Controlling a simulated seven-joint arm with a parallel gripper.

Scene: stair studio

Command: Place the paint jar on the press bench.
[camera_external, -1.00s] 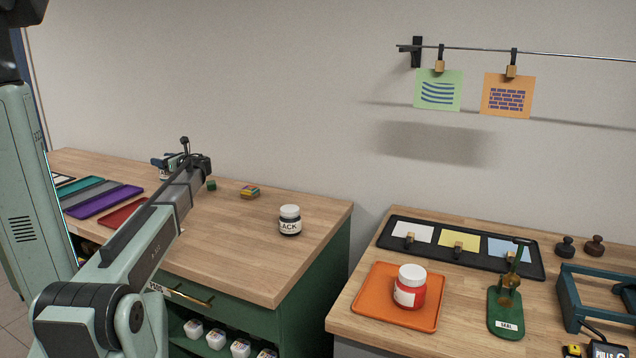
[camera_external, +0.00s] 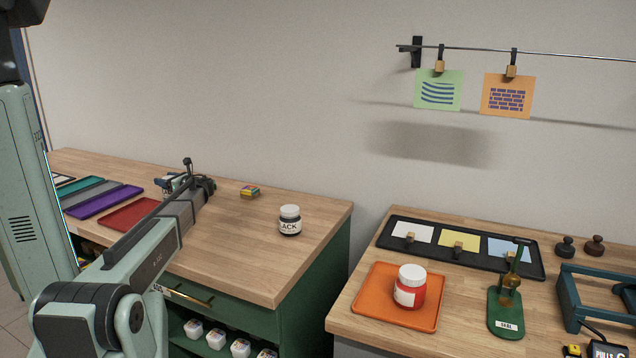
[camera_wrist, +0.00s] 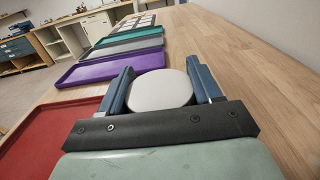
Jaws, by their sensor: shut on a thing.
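My gripper (camera_wrist: 160,72) is shut on a jar with a round white lid (camera_wrist: 160,92); its two blue fingers lie on either side of the lid. The jar's body and label are hidden below the lid. In the external view my gripper (camera_external: 172,183) is over the left wooden bench, mostly behind my own arm. Whether the held jar touches the bench is not clear. The right wooden bench (camera_external: 345,318) carries an orange tray (camera_external: 372,312) with a red, white-lidded jar (camera_external: 409,289) on it. A jar labelled black (camera_external: 290,221) stands on the left bench.
Red (camera_external: 128,215), purple (camera_external: 105,201) and grey trays lie at the left. A small colourful block (camera_external: 250,192) lies toward the wall. A gap separates the benches. The right bench holds a black card tray (camera_external: 390,243), a green stamp press (camera_external: 505,318) and a teal frame (camera_external: 572,305).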

